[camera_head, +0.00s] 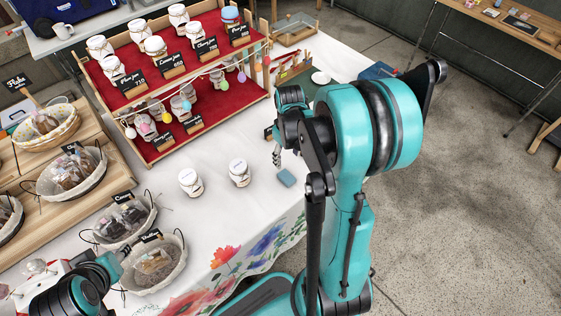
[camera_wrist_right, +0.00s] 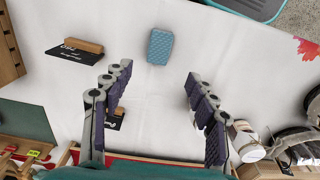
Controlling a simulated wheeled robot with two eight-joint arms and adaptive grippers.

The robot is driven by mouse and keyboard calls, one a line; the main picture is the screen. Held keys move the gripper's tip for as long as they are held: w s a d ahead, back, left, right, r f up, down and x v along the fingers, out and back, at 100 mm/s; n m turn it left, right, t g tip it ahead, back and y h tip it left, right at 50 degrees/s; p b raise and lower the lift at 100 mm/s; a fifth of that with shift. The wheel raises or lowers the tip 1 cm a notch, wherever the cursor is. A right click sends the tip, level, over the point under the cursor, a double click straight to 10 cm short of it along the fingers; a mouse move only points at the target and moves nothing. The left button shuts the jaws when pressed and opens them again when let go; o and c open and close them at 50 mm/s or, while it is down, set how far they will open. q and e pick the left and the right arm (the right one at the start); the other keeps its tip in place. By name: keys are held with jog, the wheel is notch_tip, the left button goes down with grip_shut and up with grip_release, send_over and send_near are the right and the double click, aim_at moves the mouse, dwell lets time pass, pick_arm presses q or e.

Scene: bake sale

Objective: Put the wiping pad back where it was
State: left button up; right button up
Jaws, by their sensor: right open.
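The wiping pad is a small blue block (camera_head: 286,178) lying on the white tablecloth, to the right of two loose jars. In the right wrist view the pad (camera_wrist_right: 160,46) lies just beyond my fingertips, roughly in line with the gap between them. My right gripper (camera_head: 277,156) is over the table just behind the pad, partly hidden by my own arm. In the wrist view its fingers (camera_wrist_right: 158,72) are spread apart with nothing held between them. My left arm comes in at the lower left by the baskets; its fingers cannot be made out.
Two white-lidded jars (camera_head: 239,173) (camera_head: 190,182) stand left of the pad. A red tiered rack (camera_head: 222,113) of jars and signs stands behind them. Baskets of baked goods (camera_head: 183,262) line the left. A black sign with a wooden block (camera_wrist_right: 82,47) lies near the pad.

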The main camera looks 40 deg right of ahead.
jog(key=s+a+r+t, duration=0.3)
jog(key=a+r, duration=0.3)
jog(key=a, duration=0.2)
jog(key=s+a+r+m+t, duration=0.1)
jog(key=s+a+r+t, duration=0.2)
jog(key=a+r, duration=0.4)
jog(key=shift+s+a+t, duration=0.4)
jog(key=shift+a+t, duration=0.1)
jog(key=shift+a, duration=0.7)
